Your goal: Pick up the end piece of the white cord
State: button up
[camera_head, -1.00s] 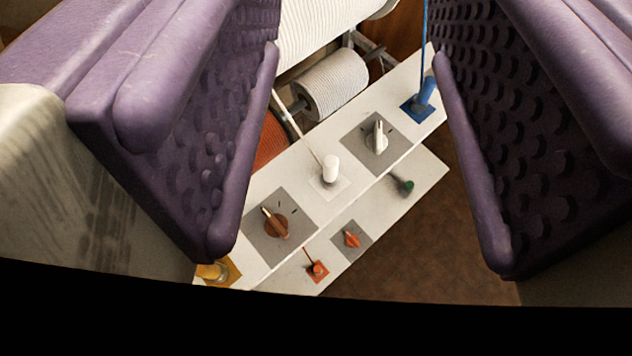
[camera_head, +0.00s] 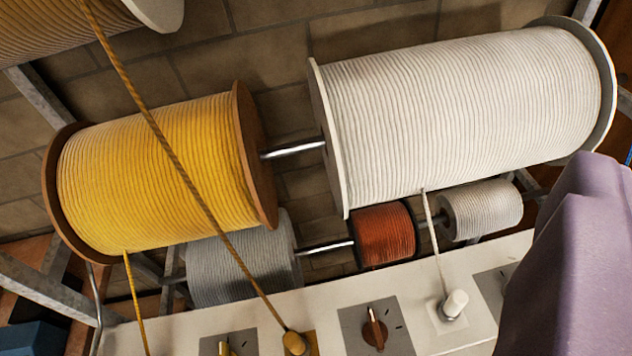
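The white cord (camera_head: 433,240) comes down from the large white spool (camera_head: 465,110) to its end piece (camera_head: 455,303). The purple part hides the shelf's right end.
A yellow spool (camera_head: 150,180), grey spool (camera_head: 240,265), small red spool (camera_head: 384,235) and small white spool (camera_head: 482,210) hang on rods behind the shelf. A brown knob (camera_head: 375,328) sits left of the end piece. A tan cord (camera_head: 185,180) ends at a tan end piece (camera_head: 295,343).

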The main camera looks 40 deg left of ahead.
aim_at(449, 311)
jog(key=u, duration=3.25)
jog(key=z, duration=3.25)
jog(key=i+l+z, duration=0.1)
jog(key=i, duration=0.3)
jog(key=i+l+z, duration=0.15)
jog(key=i, duration=0.2)
